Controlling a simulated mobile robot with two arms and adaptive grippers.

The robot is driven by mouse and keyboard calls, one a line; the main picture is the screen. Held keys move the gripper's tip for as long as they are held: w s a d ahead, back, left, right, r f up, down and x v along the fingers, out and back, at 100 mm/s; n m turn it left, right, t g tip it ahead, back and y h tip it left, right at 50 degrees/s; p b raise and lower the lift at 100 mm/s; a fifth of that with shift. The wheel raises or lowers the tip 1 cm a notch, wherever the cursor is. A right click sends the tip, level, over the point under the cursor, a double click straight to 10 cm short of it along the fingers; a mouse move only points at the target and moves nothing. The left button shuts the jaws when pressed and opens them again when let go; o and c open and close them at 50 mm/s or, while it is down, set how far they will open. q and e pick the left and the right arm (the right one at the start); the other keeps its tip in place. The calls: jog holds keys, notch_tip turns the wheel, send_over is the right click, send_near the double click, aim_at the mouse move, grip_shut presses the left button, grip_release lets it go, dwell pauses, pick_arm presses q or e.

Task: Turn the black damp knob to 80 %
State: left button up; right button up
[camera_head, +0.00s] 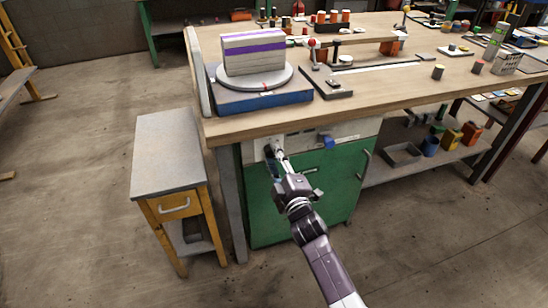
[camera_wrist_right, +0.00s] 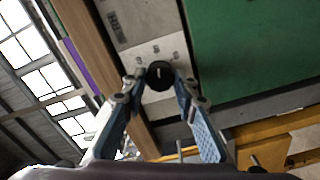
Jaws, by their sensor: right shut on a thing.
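The black knob (camera_wrist_right: 160,74) sits on a pale panel (camera_wrist_right: 150,55) and shows between my right fingertips in the right wrist view. A short light pointer mark shows on its face. In the head view the panel (camera_head: 304,137) is on the front of the bench, under the top edge, and the knob is mostly hidden by my gripper. My right gripper (camera_head: 275,152) reaches up to the panel's left part and is shut on the knob; it also shows in the right wrist view (camera_wrist_right: 158,78). My left gripper is not in view.
A blue knob (camera_head: 326,141) sits further right on the panel. Green cabinet doors (camera_head: 320,190) with handles are below. A grey-topped side table (camera_head: 165,150) stands close on the left. The wooden benchtop (camera_head: 400,92) overhangs the panel. A striped block (camera_head: 254,52) rests on a turntable (camera_head: 220,84) above.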

jog(key=shift+f, duration=0.1)
jog(key=o, duration=1.1)
jog(key=shift+o, duration=0.2)
jog(key=shift+s, duration=0.1)
jog(key=v, duration=1.1)
jog(key=shift+s, duration=0.35)
jog(key=shift+d, duration=0.15)
